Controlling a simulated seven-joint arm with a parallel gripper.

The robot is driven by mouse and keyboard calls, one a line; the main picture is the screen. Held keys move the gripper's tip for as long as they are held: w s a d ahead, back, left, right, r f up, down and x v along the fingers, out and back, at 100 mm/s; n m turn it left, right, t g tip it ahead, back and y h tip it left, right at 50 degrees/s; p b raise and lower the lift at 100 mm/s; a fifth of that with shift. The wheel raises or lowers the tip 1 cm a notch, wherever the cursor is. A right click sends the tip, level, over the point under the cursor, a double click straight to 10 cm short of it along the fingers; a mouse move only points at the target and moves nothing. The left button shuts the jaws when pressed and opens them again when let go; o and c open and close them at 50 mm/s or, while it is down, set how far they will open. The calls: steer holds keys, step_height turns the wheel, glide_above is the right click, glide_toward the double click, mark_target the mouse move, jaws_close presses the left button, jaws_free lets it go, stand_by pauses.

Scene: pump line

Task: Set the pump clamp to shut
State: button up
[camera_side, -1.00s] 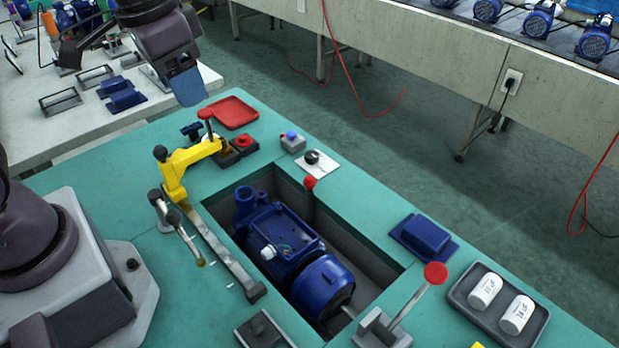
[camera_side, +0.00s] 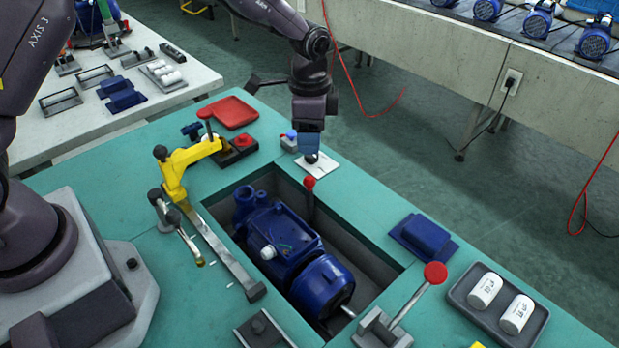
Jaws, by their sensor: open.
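The blue pump (camera_side: 285,250) lies in a dark recess in the green bench. A lever with a red ball (camera_side: 435,272) rises tilted from a grey bracket (camera_side: 380,330) at the recess's near end. Another red-knobbed lever (camera_side: 310,184) stands upright at the recess's far edge. A yellow arm (camera_side: 183,165) with a black knob stands at the left. I cannot tell which of these is the pump clamp. My gripper (camera_side: 311,154) is open, pointing down just above the black knob on a white plate (camera_side: 322,168). Its fingertips partly hide the knob; contact is unclear.
A blue cover (camera_side: 425,238) and a tray of white cylinders (camera_side: 458,291) lie at the right.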

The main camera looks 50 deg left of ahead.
mark_target(309, 178)
step_height(309, 178, down, 12)
steer(key=shift+r, duration=0.15)
stand_by(0.3)
